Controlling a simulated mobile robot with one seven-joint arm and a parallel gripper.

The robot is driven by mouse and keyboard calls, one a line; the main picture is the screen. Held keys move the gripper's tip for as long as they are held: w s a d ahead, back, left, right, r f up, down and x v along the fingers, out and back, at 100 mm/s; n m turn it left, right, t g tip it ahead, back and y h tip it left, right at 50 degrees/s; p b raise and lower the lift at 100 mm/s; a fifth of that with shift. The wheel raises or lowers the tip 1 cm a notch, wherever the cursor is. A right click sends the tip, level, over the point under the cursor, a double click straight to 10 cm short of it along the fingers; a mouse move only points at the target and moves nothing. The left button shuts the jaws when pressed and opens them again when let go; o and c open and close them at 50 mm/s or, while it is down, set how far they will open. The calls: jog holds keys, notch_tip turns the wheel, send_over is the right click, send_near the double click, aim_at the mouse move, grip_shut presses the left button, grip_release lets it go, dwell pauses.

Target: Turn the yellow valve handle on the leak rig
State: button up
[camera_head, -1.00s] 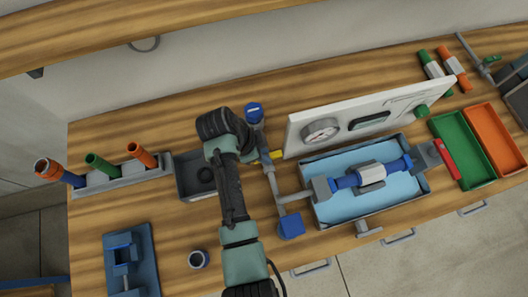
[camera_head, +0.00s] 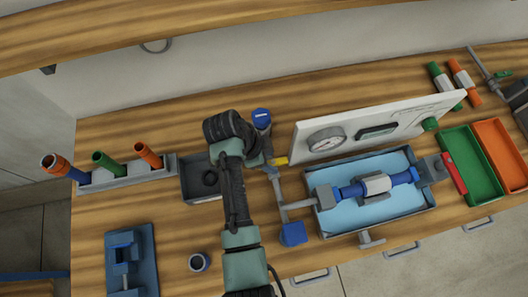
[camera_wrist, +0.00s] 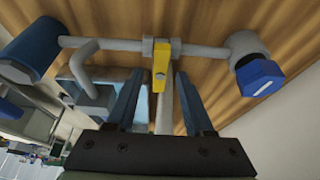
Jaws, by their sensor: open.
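The yellow valve handle (camera_wrist: 160,66) is a short flat lever on a grey valve body on the pipe, in the upper middle of the wrist view. In the head view only a small part of the yellow handle (camera_head: 281,161) shows, just right of my wrist. My gripper (camera_wrist: 159,80) is open, its two blue fingers apart and empty. In the wrist view the handle's free end shows between the fingertips, with a gap on each side. Whether the fingers reach its depth I cannot tell. In the head view my arm hides most of the fingers.
A blue knob (camera_head: 261,116) tops the pipe's far end, and a blue block (camera_head: 293,233) sits at its near end. A white gauge panel (camera_head: 345,122) stands right of the handle, behind a blue-lined tray (camera_head: 326,226). A dark box (camera_head: 193,196) lies left of my arm.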

jog(key=v, duration=1.2)
jog(key=shift+a+r+p, duration=0.15)
jog(key=shift+r+p, duration=0.2)
jog(key=shift+p, duration=0.05)
jog(key=shift+s, duration=0.1)
